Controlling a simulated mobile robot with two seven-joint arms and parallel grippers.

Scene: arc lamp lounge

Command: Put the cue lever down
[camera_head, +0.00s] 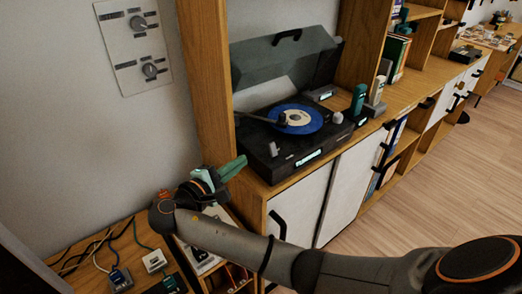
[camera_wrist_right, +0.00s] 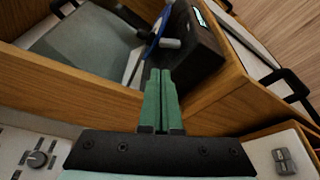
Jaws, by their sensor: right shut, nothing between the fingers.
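The black turntable (camera_head: 290,160) stands on the wooden cabinet, with a blue record (camera_head: 297,119) on its platter. A small pale grey lever (camera_head: 273,149), which looks like the cue lever, stands up at its near left corner. In the right wrist view a grey stub (camera_wrist_right: 170,43), probably the same lever, shows beyond the fingertips. Whether it is raised or lowered I cannot tell. My right gripper (camera_head: 241,165), with green fingers, is shut and empty, left of the turntable and apart from the lever. The fingers also show shut in the wrist view (camera_wrist_right: 160,74). My left gripper is out of view.
The turntable's smoky lid (camera_head: 285,60) is open behind it. A wooden upright (camera_head: 208,80) rises left of the turntable. A green-and-grey object (camera_head: 358,99) stands to its right. A lower table (camera_head: 135,262) at front left holds cables and small devices.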

